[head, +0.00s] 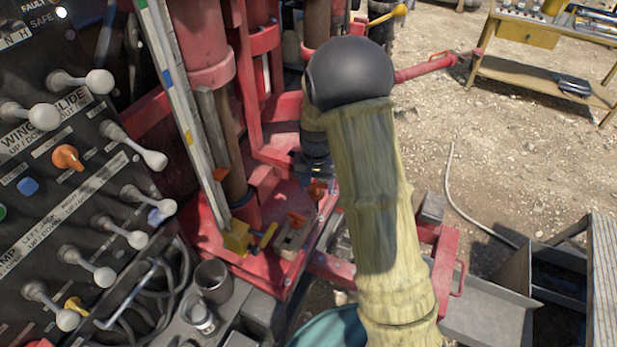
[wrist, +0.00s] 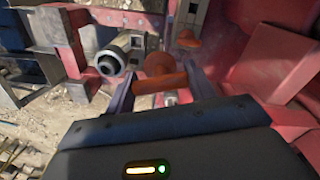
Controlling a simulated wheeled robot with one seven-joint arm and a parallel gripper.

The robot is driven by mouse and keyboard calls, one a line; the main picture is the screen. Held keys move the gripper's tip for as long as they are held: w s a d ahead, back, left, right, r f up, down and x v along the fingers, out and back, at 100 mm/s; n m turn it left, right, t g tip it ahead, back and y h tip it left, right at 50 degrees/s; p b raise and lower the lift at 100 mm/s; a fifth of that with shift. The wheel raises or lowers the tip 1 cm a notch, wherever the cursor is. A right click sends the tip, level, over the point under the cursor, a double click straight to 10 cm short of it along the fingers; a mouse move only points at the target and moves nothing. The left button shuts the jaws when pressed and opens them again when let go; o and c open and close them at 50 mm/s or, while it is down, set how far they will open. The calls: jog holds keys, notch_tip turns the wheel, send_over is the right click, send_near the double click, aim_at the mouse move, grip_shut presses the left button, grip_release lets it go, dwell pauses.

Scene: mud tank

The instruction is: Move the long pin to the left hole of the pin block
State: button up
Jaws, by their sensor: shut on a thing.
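My gripper (head: 316,176) is mostly hidden behind my sleeved arm in the head view. In the wrist view its two dark fingers (wrist: 160,92) are shut on an orange T-handled pin (wrist: 160,73). The held pin shows as a small orange patch (head: 318,190) in the head view; its length and lower end cannot be made out. The grey pin block (head: 292,236) is on the red deck, below and left of my gripper in the head view. Another orange-handled pin (head: 296,219) is at the block; it also shows in the wrist view (wrist: 187,41). The block's holes are not clear.
A yellow block (head: 236,238) and an upright striped rail (head: 180,100) stand left of the pin block. A lever panel (head: 70,180) fills the left side. A grey cylinder (wrist: 124,52) is close to my left finger in the wrist view. Red frame parts (wrist: 285,55) are at the right.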

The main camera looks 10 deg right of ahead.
jog(key=d+f+n+b, duration=0.1)
jog(key=d+f, duration=0.1)
jog(key=f, duration=0.4)
jog(key=d+f+n, duration=0.1)
jog(key=d+f, duration=0.1)
jog(key=f, duration=0.4)
jog(key=shift+w+d+f+n+b, duration=0.25)
jog(key=shift+w+f+n+b, duration=0.05)
jog(key=shift+f+b, duration=0.1)
jog(key=shift+s+r, duration=0.1)
